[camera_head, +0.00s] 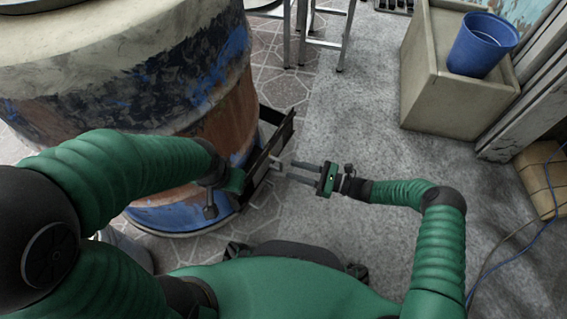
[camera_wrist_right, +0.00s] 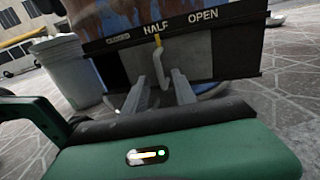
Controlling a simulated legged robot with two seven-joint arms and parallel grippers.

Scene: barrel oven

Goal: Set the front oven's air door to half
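The front oven is a barrel (camera_head: 215,110) with worn blue and rust paint. Its air door shows as a dark, tilted panel (camera_head: 268,148) low on the barrel's side. In the right wrist view a grey sliding plate (camera_wrist_right: 195,58) sits under a black label strip (camera_wrist_right: 225,30) reading CLOSED, HALF and OPEN. A yellow pointer (camera_wrist_right: 157,39) on the plate lies just below HALF. A pale hooked handle (camera_wrist_right: 152,75) hangs below it. My right gripper (camera_wrist_right: 160,88) is open, its fingers apart on either side of the handle's lower end. My left gripper (camera_head: 228,184) is beside the panel; its fingers are unclear.
A stone block (camera_head: 440,95) holding a blue bucket (camera_head: 480,48) stands at upper right. Metal stand legs (camera_head: 302,30) are behind the barrel. A pale bin (camera_wrist_right: 72,72) is left of the panel in the wrist view. The grey floor (camera_head: 365,130) right of the barrel is clear.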

